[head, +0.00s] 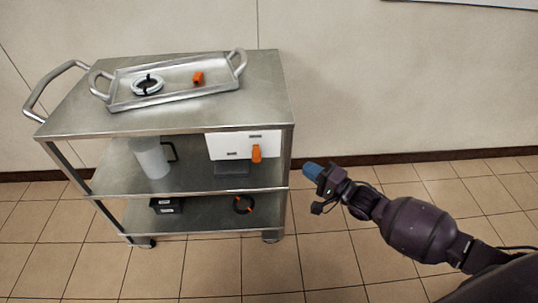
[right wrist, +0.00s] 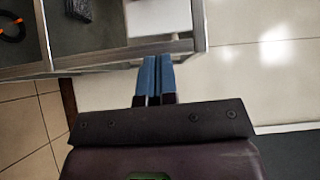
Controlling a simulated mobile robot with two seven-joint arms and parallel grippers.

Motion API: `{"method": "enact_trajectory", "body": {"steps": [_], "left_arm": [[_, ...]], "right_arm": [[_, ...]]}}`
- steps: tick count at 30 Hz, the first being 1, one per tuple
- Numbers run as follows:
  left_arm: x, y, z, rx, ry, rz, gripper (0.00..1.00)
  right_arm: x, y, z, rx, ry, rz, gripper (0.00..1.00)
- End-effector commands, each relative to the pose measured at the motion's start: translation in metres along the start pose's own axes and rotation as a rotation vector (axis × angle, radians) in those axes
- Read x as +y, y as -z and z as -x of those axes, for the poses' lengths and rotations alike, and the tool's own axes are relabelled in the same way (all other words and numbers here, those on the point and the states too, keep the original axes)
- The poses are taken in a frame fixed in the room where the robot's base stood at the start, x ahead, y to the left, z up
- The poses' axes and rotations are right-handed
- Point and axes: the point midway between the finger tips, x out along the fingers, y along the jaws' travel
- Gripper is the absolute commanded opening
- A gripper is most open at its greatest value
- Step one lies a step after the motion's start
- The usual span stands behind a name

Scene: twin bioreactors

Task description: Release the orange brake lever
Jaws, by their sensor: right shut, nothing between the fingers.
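A steel three-tier cart (head: 188,122) stands against the wall on the left. A small orange tab (head: 256,153) shows on the front of a white box at the right of its middle shelf. An orange piece (head: 198,78) lies in the tray on top. I cannot tell from the picture which of these, if either, is the brake lever. My right gripper (head: 308,170) has its blue fingers shut and empty, to the right of the cart. In the right wrist view the closed fingers (right wrist: 155,64) are beside the cart's edge. My left gripper is not in view.
The steel tray (head: 125,100) also holds a white ring with a black centre (head: 147,84). A pale jug (head: 152,158) stands on the middle shelf by the white box (head: 225,146). Dark items lie on the bottom shelf. Casters (head: 272,236) show below. The tiled floor (head: 320,260) in front is clear.

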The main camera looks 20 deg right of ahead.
Motion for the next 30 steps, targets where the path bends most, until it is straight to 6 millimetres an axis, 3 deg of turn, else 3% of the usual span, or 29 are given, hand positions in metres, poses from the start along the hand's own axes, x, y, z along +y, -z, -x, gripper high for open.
{"method": "enact_trajectory", "body": {"steps": [17, 30], "left_arm": [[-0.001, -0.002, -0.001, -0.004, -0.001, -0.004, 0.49], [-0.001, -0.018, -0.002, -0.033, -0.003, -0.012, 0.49]], "right_arm": [[0.000, 0.000, -0.005, 0.000, 0.001, -0.037, 0.00], [0.002, -0.001, -0.074, -0.001, -0.001, -0.037, 0.00]]}}
